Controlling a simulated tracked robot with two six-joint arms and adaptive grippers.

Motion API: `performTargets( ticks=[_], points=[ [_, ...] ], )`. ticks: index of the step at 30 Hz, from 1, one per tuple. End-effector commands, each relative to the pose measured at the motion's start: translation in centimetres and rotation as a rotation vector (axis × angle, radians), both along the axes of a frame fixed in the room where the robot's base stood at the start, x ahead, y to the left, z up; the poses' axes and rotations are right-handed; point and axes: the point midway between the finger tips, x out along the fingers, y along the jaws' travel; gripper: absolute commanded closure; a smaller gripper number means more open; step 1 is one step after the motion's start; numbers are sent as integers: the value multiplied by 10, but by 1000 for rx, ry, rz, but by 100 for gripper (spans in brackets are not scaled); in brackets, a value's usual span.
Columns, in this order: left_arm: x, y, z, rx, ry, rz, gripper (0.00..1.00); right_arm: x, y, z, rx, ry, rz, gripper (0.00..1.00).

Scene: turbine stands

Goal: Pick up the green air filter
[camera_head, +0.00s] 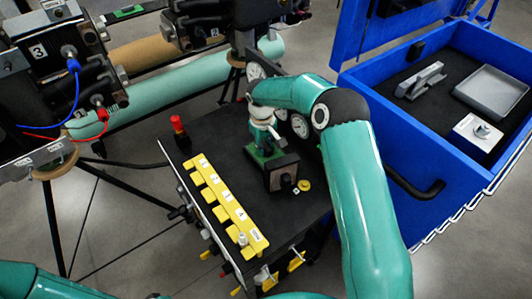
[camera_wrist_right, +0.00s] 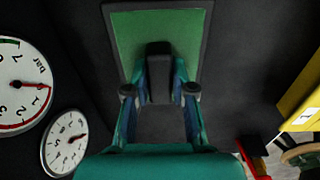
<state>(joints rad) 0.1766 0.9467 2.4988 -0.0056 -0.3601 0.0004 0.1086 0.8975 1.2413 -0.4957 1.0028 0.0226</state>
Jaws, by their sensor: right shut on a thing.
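The green air filter (camera_wrist_right: 132,35) is a flat green panel in a dark frame with a black upright grip in its middle. In the head view a small part of the green air filter (camera_head: 258,154) shows on the black table top, under my right gripper (camera_head: 264,133); the wrist hides much of it. In the wrist view both fingers of my right gripper (camera_wrist_right: 160,93) are on either side of the black grip, shut on it. My left arm shows only at the lower left of the head view; its gripper is out of view.
A black box with a knob (camera_head: 284,173) stands close in front of the filter. Yellow numbered blocks (camera_head: 225,199) line the table's left side. Round gauges (camera_wrist_right: 65,142) are beside the gripper.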

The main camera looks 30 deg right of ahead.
Motion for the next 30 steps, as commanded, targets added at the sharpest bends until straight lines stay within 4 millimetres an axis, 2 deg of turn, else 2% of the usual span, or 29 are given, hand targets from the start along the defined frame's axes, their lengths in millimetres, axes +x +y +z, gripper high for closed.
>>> performTargets(
  ticks=[11, 17, 23, 30],
  points=[
    [0, 0, -1, 0, 0, 0, 100, -1, 1, 0, 1, 3, 1, 100],
    [0, 0, -4, 0, 0, 0, 100, 1, 1, 13, 0, 0, 0, 100],
    [0, 0, -10, 0, 0, 0, 100, 1, 1, 46, -1, -4, 1, 100],
    [0, 0, -16, 0, 0, 0, 100, 2, 1, 113, 0, -7, 0, 100]
  ],
)
